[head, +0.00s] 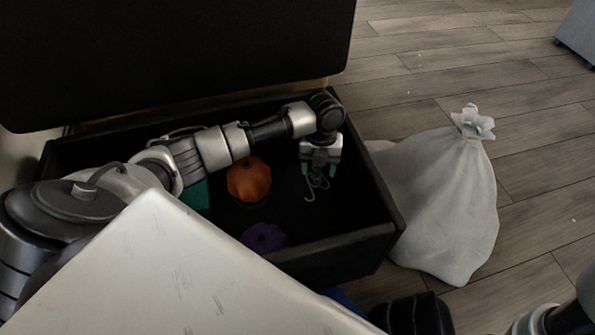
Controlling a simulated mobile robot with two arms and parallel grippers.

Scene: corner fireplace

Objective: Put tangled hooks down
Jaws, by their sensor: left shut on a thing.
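The tangled hooks (310,188) are thin, pale metal and hang below my left gripper (320,167). My left arm reaches from the left across a dark open box, and the gripper is shut on the hooks near the box's right inner side. The hooks show against the dark inside of the box; I cannot tell whether they touch its floor. My right gripper is not in view; only a piece of arm shows at the bottom right.
The dark box (345,243) holds an orange ribbed object (249,181), a purple one (264,237) and a green item (197,196). A tied white sack (455,215) stands against its right side. A black panel (170,50) rises behind.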

